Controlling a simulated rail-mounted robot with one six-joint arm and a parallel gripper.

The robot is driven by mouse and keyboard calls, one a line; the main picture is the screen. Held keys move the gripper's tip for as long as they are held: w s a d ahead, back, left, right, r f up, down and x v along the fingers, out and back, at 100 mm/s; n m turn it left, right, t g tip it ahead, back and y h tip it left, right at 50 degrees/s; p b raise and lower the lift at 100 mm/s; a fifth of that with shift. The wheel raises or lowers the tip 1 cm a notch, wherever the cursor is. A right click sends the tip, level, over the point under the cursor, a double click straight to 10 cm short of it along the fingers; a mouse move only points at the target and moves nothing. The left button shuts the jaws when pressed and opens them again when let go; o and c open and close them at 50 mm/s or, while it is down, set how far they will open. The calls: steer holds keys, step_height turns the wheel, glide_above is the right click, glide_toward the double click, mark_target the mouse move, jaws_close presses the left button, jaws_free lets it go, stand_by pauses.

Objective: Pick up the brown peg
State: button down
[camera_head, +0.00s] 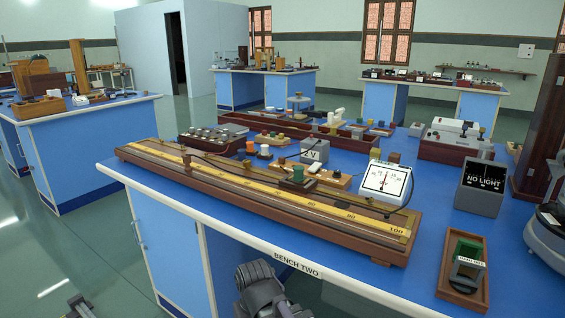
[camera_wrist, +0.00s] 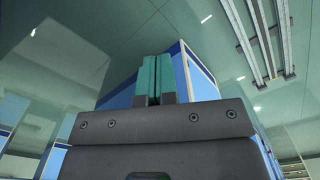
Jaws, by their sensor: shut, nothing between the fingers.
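I cannot pick out the brown peg for sure. A small brown piece (camera_head: 394,157) stands behind the white dial meter (camera_head: 385,184) on the blue bench, and it may be the peg. In the wrist view my gripper (camera_wrist: 152,78) has its two green fingers together with nothing between them. It is over the floor beside a blue bench side, away from the bench-top items. In the head view a grey part of my arm shows below the front edge of the bench, and the fingertips are not clear there.
The bench top (camera_head: 330,238) carries a long wooden slide-wire board (camera_head: 270,200) along its front. A 2V box (camera_head: 314,150), a NO LIGHT box (camera_head: 481,188) and a wooden tray with a green-topped part (camera_head: 463,270) stand there. Bare blue surface lies around the tray.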

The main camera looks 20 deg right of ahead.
steer(key=c, duration=1.8)
jaws_free()
steer(key=o, duration=0.9)
